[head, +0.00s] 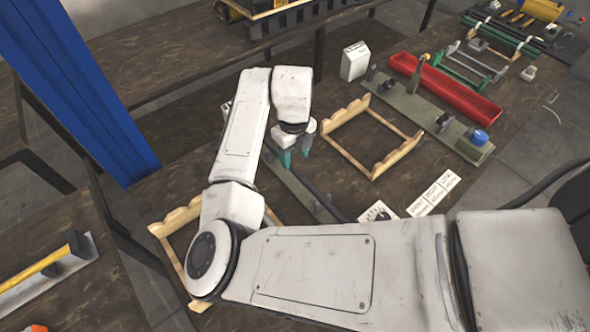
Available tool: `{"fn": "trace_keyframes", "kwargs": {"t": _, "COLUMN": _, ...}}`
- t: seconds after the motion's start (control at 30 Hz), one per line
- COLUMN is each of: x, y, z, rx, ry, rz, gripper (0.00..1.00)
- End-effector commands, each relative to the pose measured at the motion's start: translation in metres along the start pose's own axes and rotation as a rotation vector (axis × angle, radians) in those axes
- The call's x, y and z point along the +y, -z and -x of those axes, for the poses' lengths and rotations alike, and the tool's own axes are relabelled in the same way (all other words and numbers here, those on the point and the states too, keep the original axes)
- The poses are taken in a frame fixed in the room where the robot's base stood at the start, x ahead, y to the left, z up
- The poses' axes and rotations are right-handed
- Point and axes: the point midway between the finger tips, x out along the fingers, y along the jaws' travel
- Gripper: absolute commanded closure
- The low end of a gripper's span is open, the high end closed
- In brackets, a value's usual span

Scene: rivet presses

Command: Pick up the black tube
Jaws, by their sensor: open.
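My gripper (295,156), with teal fingertips, points down over the middle of the workbench. Its fingers are apart, with nothing clearly seen between them. A black tube (318,191) lies along a long grey-green base plate (299,188) just below and in front of the gripper. The near part of the tube shows; its far part is hidden behind the fingers and arm. I cannot tell whether the fingertips touch the tube or hang above it.
A wooden rack (352,165) stands right of the gripper, and another (168,229) is partly behind my arm. Beyond are a green fixture with a blue knob (480,137), a red tray (460,92) and a white box (354,62). A blue post (85,90) stands at left.

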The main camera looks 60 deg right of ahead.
Motion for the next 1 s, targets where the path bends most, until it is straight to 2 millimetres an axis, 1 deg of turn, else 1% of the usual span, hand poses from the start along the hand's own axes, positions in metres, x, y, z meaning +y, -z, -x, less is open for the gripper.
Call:
{"fn": "trace_keyframes", "kwargs": {"t": 0.27, "x": -0.002, "y": 0.001, "z": -0.020, "rx": 0.001, "ry": 0.000, "rz": 0.001, "gripper": 0.50}}
{"fn": "trace_keyframes", "kwargs": {"t": 0.43, "x": -0.005, "y": 0.002, "z": -0.045, "rx": 0.002, "ry": 0.000, "rz": 0.003, "gripper": 0.50}}
{"fn": "trace_keyframes", "kwargs": {"t": 0.53, "x": -0.005, "y": 0.002, "z": -0.056, "rx": 0.001, "ry": 0.001, "rz": 0.002, "gripper": 0.50}}
{"fn": "trace_keyframes", "kwargs": {"t": 0.63, "x": -0.005, "y": 0.002, "z": -0.062, "rx": 0.000, "ry": 0.000, "rz": 0.002, "gripper": 0.50}}
{"fn": "trace_keyframes", "kwargs": {"t": 0.83, "x": -0.005, "y": 0.001, "z": -0.063, "rx": -0.002, "ry": 0.001, "rz": 0.001, "gripper": 0.50}}
{"fn": "trace_keyframes", "kwargs": {"t": 0.87, "x": -0.005, "y": 0.001, "z": -0.063, "rx": -0.002, "ry": 0.001, "rz": 0.001, "gripper": 0.51}}
{"fn": "trace_keyframes", "kwargs": {"t": 1.0, "x": -0.005, "y": 0.001, "z": -0.063, "rx": -0.001, "ry": 0.001, "rz": 0.001, "gripper": 0.64}}
